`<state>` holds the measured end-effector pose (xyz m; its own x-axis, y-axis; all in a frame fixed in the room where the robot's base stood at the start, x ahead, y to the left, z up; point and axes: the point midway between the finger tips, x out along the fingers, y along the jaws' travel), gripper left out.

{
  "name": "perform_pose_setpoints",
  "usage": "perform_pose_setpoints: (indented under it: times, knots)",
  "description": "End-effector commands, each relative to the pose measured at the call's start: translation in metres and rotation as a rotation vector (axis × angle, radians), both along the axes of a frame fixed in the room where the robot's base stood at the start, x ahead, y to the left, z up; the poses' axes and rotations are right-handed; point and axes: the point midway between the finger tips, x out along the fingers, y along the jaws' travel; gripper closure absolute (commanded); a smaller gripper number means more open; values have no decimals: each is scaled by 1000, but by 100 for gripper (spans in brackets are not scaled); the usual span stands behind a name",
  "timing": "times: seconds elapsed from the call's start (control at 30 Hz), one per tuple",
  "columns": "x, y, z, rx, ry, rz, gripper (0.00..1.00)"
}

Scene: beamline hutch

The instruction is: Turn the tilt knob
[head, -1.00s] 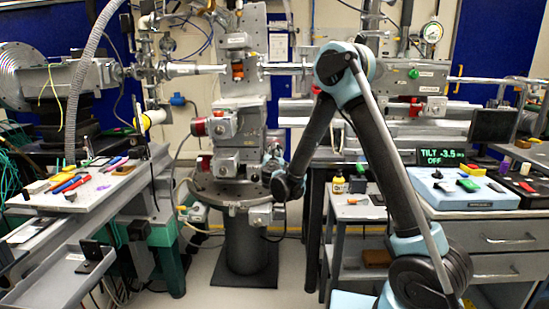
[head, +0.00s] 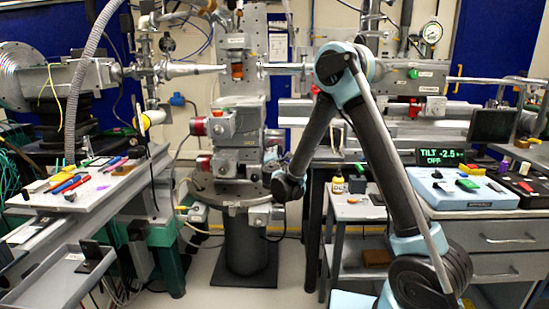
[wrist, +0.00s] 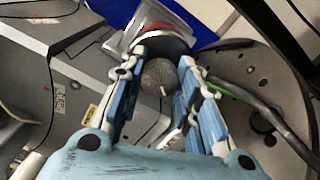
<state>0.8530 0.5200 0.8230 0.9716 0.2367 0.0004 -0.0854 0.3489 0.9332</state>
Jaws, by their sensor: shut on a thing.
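The tilt knob (wrist: 160,77) is a round grey knurled knob with a white mark, seen between the fingers in the wrist view. My gripper (wrist: 163,82) is shut on it, with one blue finger on each side. In the head view my gripper (head: 272,162) is at the right side of the stage column, below the sample area, and the knob is hidden there. The readout (head: 446,157) at the right shows TILT -2.5 and OFF in green. The stage (head: 237,125) carries grey motor blocks with red ends.
A cable (wrist: 245,105) runs close beside the right finger in the wrist view. A round grey plate (wrist: 268,75) lies below. In the head view, a tool bench (head: 95,185) is at the left and a cart with a blue control box (head: 455,199) at the right.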

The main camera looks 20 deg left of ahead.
Motion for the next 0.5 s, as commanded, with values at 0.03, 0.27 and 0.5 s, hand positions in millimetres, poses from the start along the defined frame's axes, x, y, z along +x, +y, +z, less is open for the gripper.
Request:
perform_pose_setpoints:
  times: [0.03,0.27,0.5]
  knots:
    - [1,-6,-1,36,10,-11,94]
    - [1,-7,-2,189,47,-13,94]
    - [1,-8,-3,284,70,-14,94]
